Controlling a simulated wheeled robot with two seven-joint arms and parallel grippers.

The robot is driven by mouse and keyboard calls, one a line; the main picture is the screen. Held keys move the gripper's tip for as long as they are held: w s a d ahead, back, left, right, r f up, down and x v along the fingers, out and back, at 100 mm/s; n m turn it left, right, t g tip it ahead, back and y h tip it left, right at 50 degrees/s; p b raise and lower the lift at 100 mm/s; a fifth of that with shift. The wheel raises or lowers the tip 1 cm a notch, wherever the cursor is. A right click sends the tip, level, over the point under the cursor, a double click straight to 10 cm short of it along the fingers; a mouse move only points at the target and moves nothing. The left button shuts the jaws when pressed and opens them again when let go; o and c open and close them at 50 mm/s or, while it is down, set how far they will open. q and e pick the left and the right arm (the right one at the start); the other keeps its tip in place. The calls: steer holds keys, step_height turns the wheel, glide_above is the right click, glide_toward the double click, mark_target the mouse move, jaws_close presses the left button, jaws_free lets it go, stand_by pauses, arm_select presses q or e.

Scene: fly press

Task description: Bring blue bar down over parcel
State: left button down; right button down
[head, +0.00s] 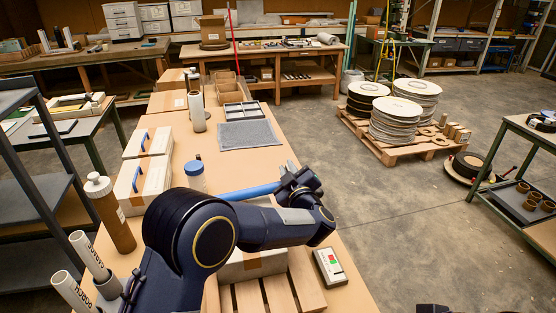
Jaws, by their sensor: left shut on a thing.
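The blue bar (248,191) runs level from behind my left arm to my left gripper (287,183). My left gripper is shut on the bar near its right end; its fingers are partly hidden by its own wrist. The parcel (262,264) is a pale carton with a brown tape strip. It sits on wooden slats (280,295) beneath my left forearm, which hides much of it. The bar appears above and behind the parcel; the gap between them is hidden.
A control box (330,268) with red and green buttons lies right of the parcel. A grey mat (247,134) lies farther back.

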arm_select(q)
steer(key=shift+d+f+m+b, duration=0.15)
steer(key=shift+d+f+m, duration=0.2)
steer(key=shift+f, duration=0.25)
steer(key=shift+d+f+m+b, duration=0.15)
steer(key=shift+d+f+m, duration=0.15)
steer(key=shift+f, duration=0.25)
steer(key=shift+d+f, duration=0.1)
steer(key=shift+f, duration=0.15)
steer(key=shift+s+f+h, duration=0.1)
steer(key=shift+f+h, duration=0.05)
steer(key=shift+h, duration=0.15)
steer(key=c, duration=1.7)
jaws_free()
steer(key=shift+c, duration=0.2)
steer(key=shift+o, duration=1.1)
steer(key=shift+d+f, duration=0.15)
